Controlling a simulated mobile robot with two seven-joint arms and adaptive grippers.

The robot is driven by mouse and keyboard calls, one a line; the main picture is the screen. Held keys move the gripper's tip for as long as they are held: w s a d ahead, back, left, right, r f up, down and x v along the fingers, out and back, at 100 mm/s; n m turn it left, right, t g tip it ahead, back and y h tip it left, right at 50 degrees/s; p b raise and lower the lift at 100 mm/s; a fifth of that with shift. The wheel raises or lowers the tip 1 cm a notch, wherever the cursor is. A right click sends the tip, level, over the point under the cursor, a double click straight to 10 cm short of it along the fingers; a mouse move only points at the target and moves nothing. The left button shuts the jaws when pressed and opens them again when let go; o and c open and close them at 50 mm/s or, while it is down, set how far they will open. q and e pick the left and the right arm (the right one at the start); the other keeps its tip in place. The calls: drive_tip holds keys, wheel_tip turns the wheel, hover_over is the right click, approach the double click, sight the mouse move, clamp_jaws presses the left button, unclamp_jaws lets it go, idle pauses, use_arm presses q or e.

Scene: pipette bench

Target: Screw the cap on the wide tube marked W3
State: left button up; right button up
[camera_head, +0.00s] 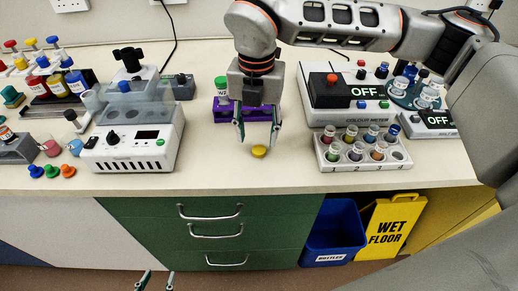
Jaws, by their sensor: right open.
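A yellow cap (259,152) lies on the bench near its front edge. My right gripper (258,138) points down just above and behind the cap, its fingers apart, with nothing seen between them. Behind it stands a purple rack (226,112), partly hidden by the gripper. A green-capped tube (221,88) with a white label stands at the rack's left end. Any other tubes in the rack are hidden, and I cannot read a W3 mark. My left gripper (156,283) shows only its fingertips at the bottom edge, apart and empty, in front of the drawers.
A white device (135,145) stands left of the rack. A white tray of several small jars (362,165) and the colour meter (345,108) stand to the right. A tube rack and loose coloured caps fill the far left. The bench around the yellow cap is clear.

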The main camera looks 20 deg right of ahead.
sight(259, 150)
drive_tip(key=f, duration=0.4)
drive_tip(key=shift+d, duration=0.25)
drive_tip(key=shift+s, duration=0.1)
drive_tip(key=c, duration=0.8)
